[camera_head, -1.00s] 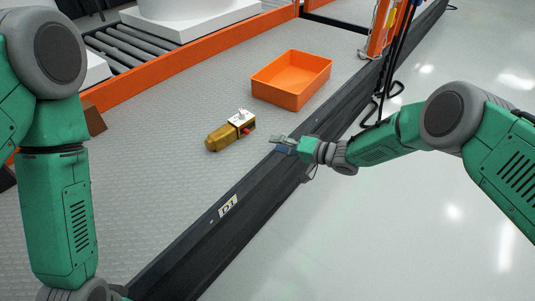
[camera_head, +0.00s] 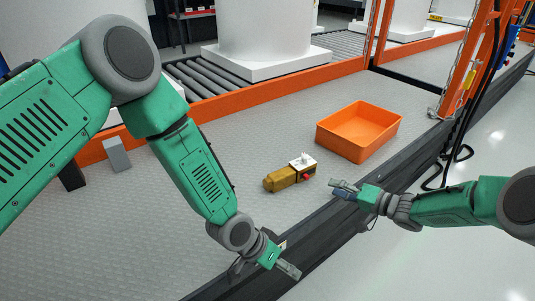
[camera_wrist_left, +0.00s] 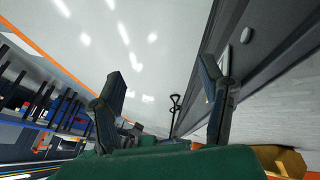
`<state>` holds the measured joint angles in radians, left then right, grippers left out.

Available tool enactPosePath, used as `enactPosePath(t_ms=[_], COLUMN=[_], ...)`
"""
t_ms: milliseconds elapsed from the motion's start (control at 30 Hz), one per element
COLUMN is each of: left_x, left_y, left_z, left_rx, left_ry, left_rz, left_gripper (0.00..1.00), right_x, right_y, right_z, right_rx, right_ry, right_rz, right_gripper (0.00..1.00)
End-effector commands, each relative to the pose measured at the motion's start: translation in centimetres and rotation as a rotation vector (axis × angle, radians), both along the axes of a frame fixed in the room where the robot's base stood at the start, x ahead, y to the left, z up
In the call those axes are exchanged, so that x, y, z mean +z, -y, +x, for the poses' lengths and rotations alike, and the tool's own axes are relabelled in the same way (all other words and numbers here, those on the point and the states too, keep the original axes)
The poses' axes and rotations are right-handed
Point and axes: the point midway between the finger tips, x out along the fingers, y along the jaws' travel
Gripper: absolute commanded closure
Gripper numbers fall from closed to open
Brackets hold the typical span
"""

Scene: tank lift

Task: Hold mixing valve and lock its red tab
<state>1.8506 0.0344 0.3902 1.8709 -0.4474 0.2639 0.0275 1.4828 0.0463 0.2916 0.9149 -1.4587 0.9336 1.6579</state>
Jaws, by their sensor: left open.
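The mixing valve (camera_head: 288,176) lies on its side on the grey textured deck, with a brass body, a white top plate and a red tab (camera_head: 308,177) at its right side. My left gripper (camera_head: 289,270) is in front of the valve, near the dark edge rail, and apart from it. In the left wrist view its two fingers stand wide apart with nothing between them (camera_wrist_left: 163,88); a brass-coloured part of the valve (camera_wrist_left: 282,160) shows at lower right. My right gripper (camera_head: 342,187) is over the rail, right of the valve and apart from it; its finger gap is unclear.
An orange bin (camera_head: 358,132) stands on the deck behind and right of the valve. The dark rail (camera_head: 330,228) bounds the deck at the right. A roller conveyor (camera_head: 200,82) with white tanks is behind. A small grey block (camera_head: 117,154) sits at the left.

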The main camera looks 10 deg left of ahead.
Motion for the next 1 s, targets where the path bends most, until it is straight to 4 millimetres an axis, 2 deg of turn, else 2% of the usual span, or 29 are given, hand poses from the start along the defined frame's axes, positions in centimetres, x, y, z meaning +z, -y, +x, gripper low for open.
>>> enactPosePath(t_ms=[33, 133, 200, 300, 400, 533, 700, 867, 1000], left_x=[1.6, 4.7, 6.3, 8.9, 11.3, 13.7, 15.2, 14.4, 12.2], left_y=[1.3, 3.2, 1.3, -1.2, -3.9, -7.0, -9.1, -9.2, -8.6], left_z=[2.9, 7.6, 11.5, 15.9, 19.2, 21.9, 23.3, 23.7, 24.3], left_rx=[-0.026, -0.077, -0.121, -0.173, -0.206, -0.228, -0.239, -0.241, -0.240], left_ry=[0.048, 0.125, 0.151, 0.180, 0.194, 0.198, 0.193, 0.187, 0.187], left_rz=[-0.015, -0.026, 0.035, 0.114, 0.186, 0.254, 0.299, 0.306, 0.306], left_gripper=[0.36, 0.36, 0.36, 0.36, 0.36, 0.36, 0.36, 0.36, 0.36], right_x=[0.0, 0.0, 0.0, 0.0, 0.0, 0.0, 0.0, 0.0, 0.0], right_y=[0.0, 0.0, 0.0, 0.0, 0.0, 0.0, 0.0, 0.0, 0.0], right_z=[0.0, 0.0, 0.0, 0.0, 0.0, 0.0, 0.0, 0.0, 0.0], right_rx=[0.000, 0.000, 0.000, 0.000, 0.000, 0.000, 0.000, 0.000, 0.000], right_ry=[0.000, 0.000, 0.000, 0.000, 0.000, 0.000, 0.000, 0.000, 0.000], right_rz=[0.000, 0.000, 0.000, 0.000, 0.000, 0.000, 0.000, 0.000, 0.000], right_gripper=[0.66, 0.66, 0.66, 0.66, 0.66, 0.66, 0.66, 0.66, 0.66])
